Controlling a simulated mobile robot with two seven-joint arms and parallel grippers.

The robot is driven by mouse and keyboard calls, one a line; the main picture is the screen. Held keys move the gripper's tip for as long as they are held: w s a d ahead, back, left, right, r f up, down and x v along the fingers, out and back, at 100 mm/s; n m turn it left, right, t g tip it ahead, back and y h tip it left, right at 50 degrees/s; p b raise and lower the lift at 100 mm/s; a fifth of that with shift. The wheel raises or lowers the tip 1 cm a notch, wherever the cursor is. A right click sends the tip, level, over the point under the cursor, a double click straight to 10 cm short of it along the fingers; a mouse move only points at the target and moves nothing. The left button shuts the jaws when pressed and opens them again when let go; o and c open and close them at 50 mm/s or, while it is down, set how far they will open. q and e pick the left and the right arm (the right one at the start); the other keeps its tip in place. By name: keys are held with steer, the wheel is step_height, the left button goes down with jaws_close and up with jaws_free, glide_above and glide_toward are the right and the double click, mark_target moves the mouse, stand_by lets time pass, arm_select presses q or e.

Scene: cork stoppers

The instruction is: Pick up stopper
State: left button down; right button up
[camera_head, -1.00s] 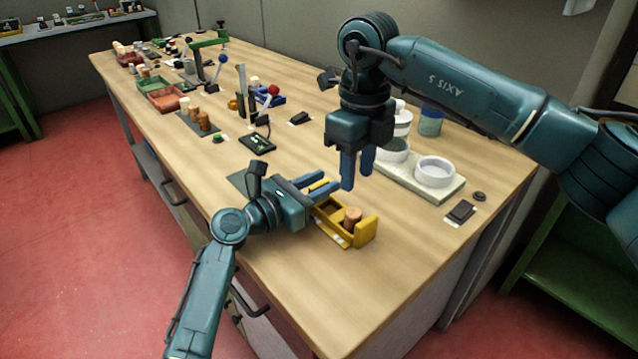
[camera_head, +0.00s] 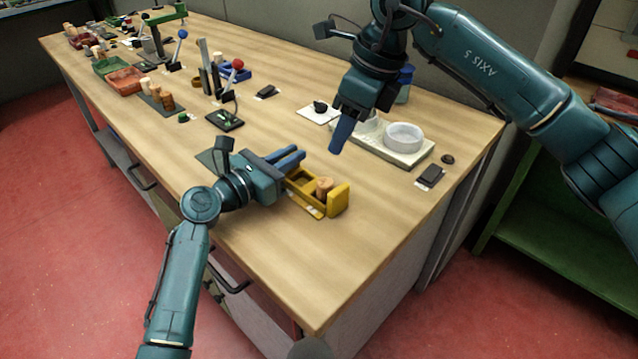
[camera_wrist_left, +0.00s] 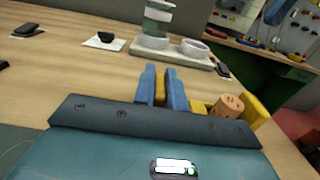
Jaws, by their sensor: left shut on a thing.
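A cork stopper (camera_head: 324,186) stands upright in the yellow tray (camera_head: 339,200) near the front of the bench. It also shows in the left wrist view (camera_wrist_left: 229,105), right of the fingers. My left gripper (camera_head: 298,156) is low at the tray's left end. In the left wrist view its blue fingers (camera_wrist_left: 161,86) close on a yellow part, seemingly the tray's end wall. My right gripper (camera_head: 342,136) hangs above the bench, behind the tray and apart from the stopper. Only one blue finger shows clearly, so its opening is hidden.
A pale board with white dishes (camera_head: 404,137) stands behind and right of the tray. A dark block (camera_head: 430,176) lies right of it. Levers (camera_head: 216,80), bins (camera_head: 125,81) and other corks (camera_head: 165,101) fill the left part. The bench front right of the tray is clear.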

steer(key=d, duration=0.1)
steer(key=y, duration=0.1)
glide_above(324, 182)
steer(key=d, duration=0.2)
step_height(324, 182, down, 5)
steer(key=shift+n+t, duration=0.3)
steer(key=shift+n, duration=0.1)
steer(key=shift+s+d+x, duration=0.1)
steer(key=shift+s+x, duration=0.05)
steer(key=shift+x, duration=1.2)
steer(key=shift+s+d+x, duration=0.1)
steer(key=shift+s+x, duration=0.05)
steer(key=shift+x, duration=1.2)
steer(key=shift+f, duration=0.1)
steer(key=shift+c, duration=0.2)
steer(key=c, duration=0.7)
